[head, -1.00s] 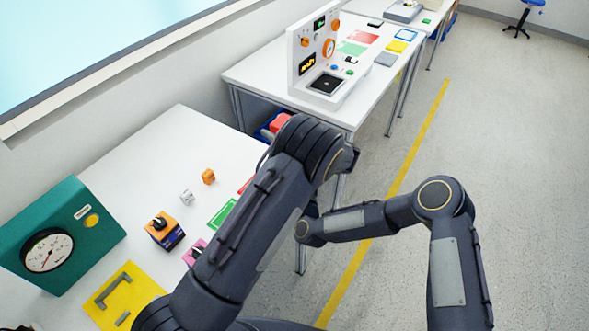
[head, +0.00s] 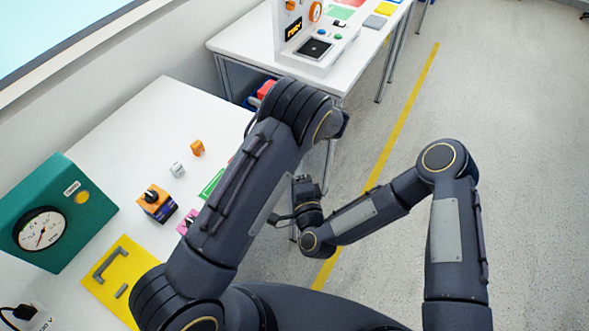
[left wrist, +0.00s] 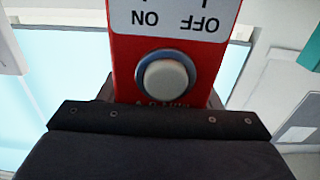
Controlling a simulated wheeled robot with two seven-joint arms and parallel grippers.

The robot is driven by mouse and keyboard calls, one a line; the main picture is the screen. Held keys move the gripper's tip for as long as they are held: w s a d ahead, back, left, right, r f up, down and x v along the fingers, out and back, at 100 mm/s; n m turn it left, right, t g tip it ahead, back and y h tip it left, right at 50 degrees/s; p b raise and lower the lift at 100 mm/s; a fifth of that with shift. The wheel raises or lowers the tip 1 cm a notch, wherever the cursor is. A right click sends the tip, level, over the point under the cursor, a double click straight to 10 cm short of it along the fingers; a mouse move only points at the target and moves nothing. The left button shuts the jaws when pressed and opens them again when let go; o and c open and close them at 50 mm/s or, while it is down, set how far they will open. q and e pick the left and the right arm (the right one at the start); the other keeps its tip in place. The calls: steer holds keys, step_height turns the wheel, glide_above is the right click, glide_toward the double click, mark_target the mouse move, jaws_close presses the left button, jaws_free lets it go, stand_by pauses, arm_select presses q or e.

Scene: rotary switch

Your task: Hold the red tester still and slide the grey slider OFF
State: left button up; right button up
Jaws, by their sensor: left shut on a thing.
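In the left wrist view the red tester (left wrist: 125,55) fills the upper middle. It carries a round light-grey button (left wrist: 165,76) in a blue ring and a white label (left wrist: 175,18) reading ON and OFF upside down. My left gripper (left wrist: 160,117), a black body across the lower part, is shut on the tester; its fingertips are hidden. I cannot make out the grey slider. In the head view my left arm hides its own gripper and the tester. My right arm's dark end (head: 308,190) shows beyond the left arm; its fingers are too small to judge.
The near white table (head: 150,125) holds a green gauge box (head: 75,205), a yellow mat (head: 115,262) with grey handles, and an orange-and-blue switch block (head: 158,205). A second table (head: 235,40) with a white panel stands beyond. The floor at right is clear.

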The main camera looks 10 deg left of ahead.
arm_select(q)
steer(key=o, duration=1.3)
steer(key=shift+c, duration=0.2)
steer(key=v, duration=1.2)
